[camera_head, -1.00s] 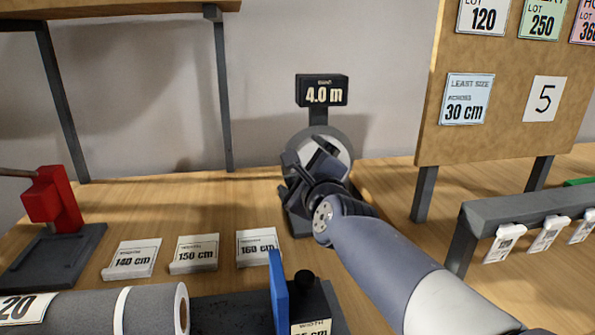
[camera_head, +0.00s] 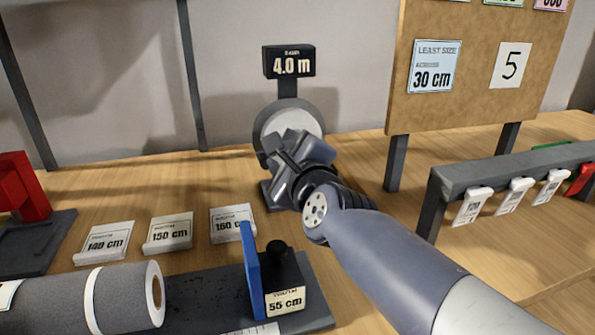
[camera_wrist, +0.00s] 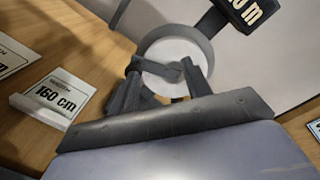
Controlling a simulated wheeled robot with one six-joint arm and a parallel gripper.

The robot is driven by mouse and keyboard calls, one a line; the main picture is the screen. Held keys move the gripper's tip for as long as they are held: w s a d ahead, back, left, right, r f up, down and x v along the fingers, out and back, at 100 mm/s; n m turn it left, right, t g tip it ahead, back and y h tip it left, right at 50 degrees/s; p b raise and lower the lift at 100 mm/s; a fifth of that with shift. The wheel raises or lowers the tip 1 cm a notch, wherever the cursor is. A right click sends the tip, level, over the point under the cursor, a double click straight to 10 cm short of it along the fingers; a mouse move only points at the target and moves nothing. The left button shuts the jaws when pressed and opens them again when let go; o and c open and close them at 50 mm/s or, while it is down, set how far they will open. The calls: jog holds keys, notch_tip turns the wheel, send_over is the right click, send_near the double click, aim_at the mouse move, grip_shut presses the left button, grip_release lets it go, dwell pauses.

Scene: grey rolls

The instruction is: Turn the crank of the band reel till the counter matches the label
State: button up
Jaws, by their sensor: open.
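The band reel (camera_head: 290,117) is a pale disc in a grey ring on a dark stand at the back of the bench. Its counter (camera_head: 289,62) above reads 4.0 m. My gripper (camera_head: 285,160) is in front of the reel and covers the lower part of the disc. In the wrist view my open gripper (camera_wrist: 163,76) has its two fingers at either side of the disc's face. A dark bar, seemingly the crank (camera_wrist: 152,70), lies across the white disc between them; contact cannot be told. In the head view the crank is hidden.
A board (camera_head: 465,105) at right carries a 30 cm least-size label (camera_head: 434,66) and a card with 5 (camera_head: 510,64). A rail (camera_head: 520,165) holds tags. Width cards (camera_head: 168,232) lie left of the reel. A grey roll (camera_head: 60,305) and blue plate (camera_head: 250,270) are in front.

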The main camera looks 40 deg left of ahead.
jog(key=v, duration=0.6)
jog(key=shift+s+d+f, duration=0.15)
jog(key=shift+s+d, duration=0.1)
jog(key=shift+s, duration=0.05)
dwell(0.6)
